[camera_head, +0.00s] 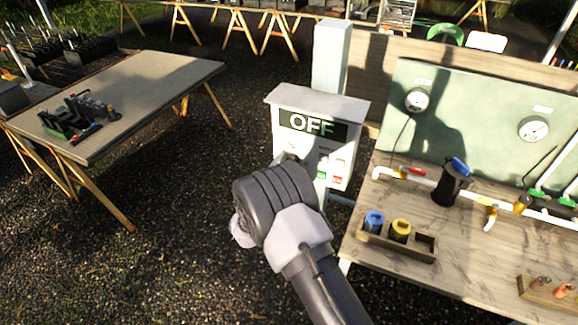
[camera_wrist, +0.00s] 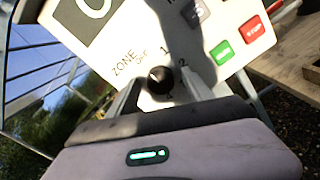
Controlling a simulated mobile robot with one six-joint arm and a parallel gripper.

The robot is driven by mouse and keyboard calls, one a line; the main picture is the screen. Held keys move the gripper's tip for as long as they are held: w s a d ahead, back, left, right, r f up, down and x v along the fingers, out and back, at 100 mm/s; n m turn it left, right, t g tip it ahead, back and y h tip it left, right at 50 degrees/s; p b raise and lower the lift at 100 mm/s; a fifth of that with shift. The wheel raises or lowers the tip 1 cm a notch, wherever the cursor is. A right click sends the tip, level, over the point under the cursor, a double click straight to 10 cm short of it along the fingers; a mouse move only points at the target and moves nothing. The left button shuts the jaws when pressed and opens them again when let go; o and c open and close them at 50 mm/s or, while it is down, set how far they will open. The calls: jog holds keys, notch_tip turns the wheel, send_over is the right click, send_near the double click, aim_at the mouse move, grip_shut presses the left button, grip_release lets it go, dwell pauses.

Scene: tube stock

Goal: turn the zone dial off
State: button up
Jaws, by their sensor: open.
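The white control box (camera_head: 302,143) stands in the middle of the head view, and its display (camera_head: 312,124) reads OFF. In the wrist view the black zone dial (camera_wrist: 160,80) sits on the box's panel (camera_wrist: 140,32), below the printed labels ZONE, OFF, 1 and 2. I cannot tell clearly which label the dial points to. My gripper (camera_wrist: 161,77) is open, with one finger on each side of the dial; whether they touch it I cannot tell. In the head view my wrist covers the lower left of the box and hides most of the dial.
A green button (camera_wrist: 222,52) and a red button (camera_wrist: 254,31) are on the panel, right of the dial. A workbench (camera_head: 385,262) with pipes, gauges and a cup holder stands close on the right. Another table (camera_head: 150,85) is at left, with open gravel between.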

jog(key=shift+s, duration=0.1)
jog(key=v, duration=1.7)
jog(key=shift+a, duration=0.1)
